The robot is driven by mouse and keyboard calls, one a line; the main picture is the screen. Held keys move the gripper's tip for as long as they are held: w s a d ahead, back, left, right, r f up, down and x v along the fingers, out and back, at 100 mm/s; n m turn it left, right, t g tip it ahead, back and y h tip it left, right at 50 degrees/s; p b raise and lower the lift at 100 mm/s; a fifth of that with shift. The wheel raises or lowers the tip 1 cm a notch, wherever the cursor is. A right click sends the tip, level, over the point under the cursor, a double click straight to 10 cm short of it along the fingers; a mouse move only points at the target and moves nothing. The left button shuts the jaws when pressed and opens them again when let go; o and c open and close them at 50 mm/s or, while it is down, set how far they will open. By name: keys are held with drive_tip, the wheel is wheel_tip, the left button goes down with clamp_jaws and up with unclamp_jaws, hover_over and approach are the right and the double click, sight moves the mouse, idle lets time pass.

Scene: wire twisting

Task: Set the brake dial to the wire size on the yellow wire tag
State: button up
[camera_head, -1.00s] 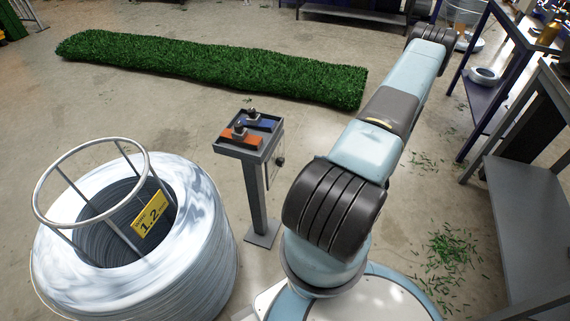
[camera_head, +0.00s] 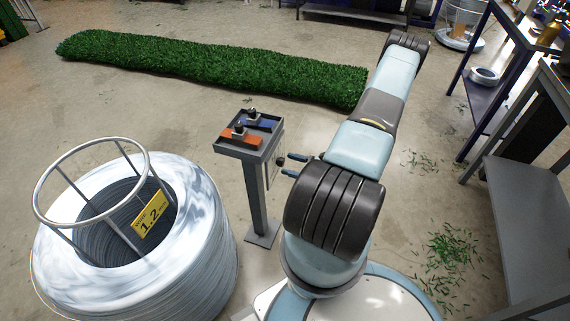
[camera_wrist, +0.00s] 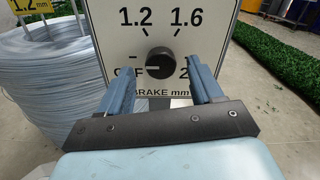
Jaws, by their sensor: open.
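The yellow wire tag (camera_head: 150,214) reads 1.2 and hangs inside the wire coil at left; it also shows at the top left of the wrist view (camera_wrist: 30,6). The black brake dial (camera_wrist: 160,60) sits on a white panel marked OFF, 1.2, 1.6 and 2, with the last label partly hidden. Its pale pointer line seems to face left, toward OFF. My gripper (camera_wrist: 160,88) is open in front of the panel. Its blue fingers are to either side and below the dial, apart from it. In the head view the fingertips (camera_head: 291,165) are just right of the dial (camera_head: 280,161).
The large wire coil (camera_head: 70,270) with a metal ring frame stands left of the post (camera_head: 257,205). A tray (camera_head: 249,154) with orange and blue tools tops the post. Green turf (camera_head: 210,68) lies behind. A purple shelf and grey bench stand at right.

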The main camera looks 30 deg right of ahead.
sight(280, 162)
drive_tip(key=shift+x, duration=1.25)
drive_tip(key=shift+a, duration=0.1)
drive_tip(key=c, duration=1.1)
